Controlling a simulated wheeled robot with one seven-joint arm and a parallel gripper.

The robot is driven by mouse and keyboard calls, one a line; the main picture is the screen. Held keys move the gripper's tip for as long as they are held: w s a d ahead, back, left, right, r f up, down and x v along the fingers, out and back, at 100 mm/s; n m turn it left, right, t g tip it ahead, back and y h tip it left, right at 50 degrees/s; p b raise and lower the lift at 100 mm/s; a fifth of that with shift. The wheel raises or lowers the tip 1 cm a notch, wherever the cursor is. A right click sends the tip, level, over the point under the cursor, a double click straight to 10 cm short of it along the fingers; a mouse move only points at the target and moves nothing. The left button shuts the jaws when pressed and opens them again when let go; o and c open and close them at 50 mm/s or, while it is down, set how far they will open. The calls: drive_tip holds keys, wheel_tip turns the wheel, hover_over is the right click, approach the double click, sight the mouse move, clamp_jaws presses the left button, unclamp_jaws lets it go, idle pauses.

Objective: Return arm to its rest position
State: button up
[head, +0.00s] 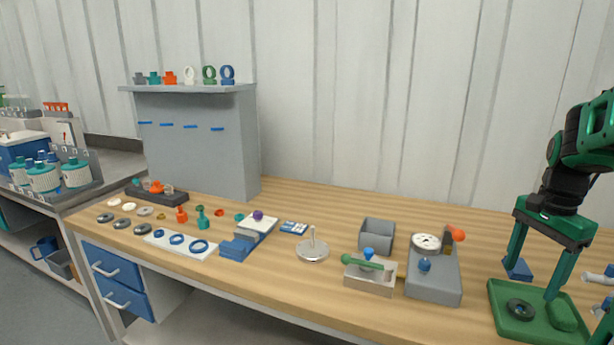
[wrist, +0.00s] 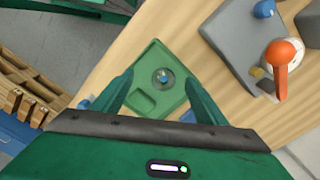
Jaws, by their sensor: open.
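My gripper (head: 536,278) is at the right of the head view, fingers pointing down over the right end of the bench. Its two green fingers are wide apart with nothing between them, and it also shows in the wrist view (wrist: 162,85). Below it lies a green tray (head: 506,325) with a dark round piece (head: 520,308) in one recess. The wrist view shows the tray (wrist: 147,62) between and beyond the fingers, with a clear disc with a blue centre (wrist: 164,78) on it. My gripper looks apart from the tray.
A grey fixture (head: 434,287) with an orange-red handle (head: 456,233) stands left of my gripper. A tall grey panel (head: 200,150) stands at the back left. Bench room behind the bin is clear.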

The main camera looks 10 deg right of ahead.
drive_tip(key=s+a+f+n, duration=0.3)
drive_tip(key=s+a+n, duration=0.7)
drive_tip(key=s+a, duration=0.1)
drive_tip(key=shift+s+a+f+n, duration=0.4)
drive_tip(key=shift+a, duration=0.5)
drive_tip(key=shift+w+f, duration=0.25)
drive_tip(key=shift+w, duration=0.35)
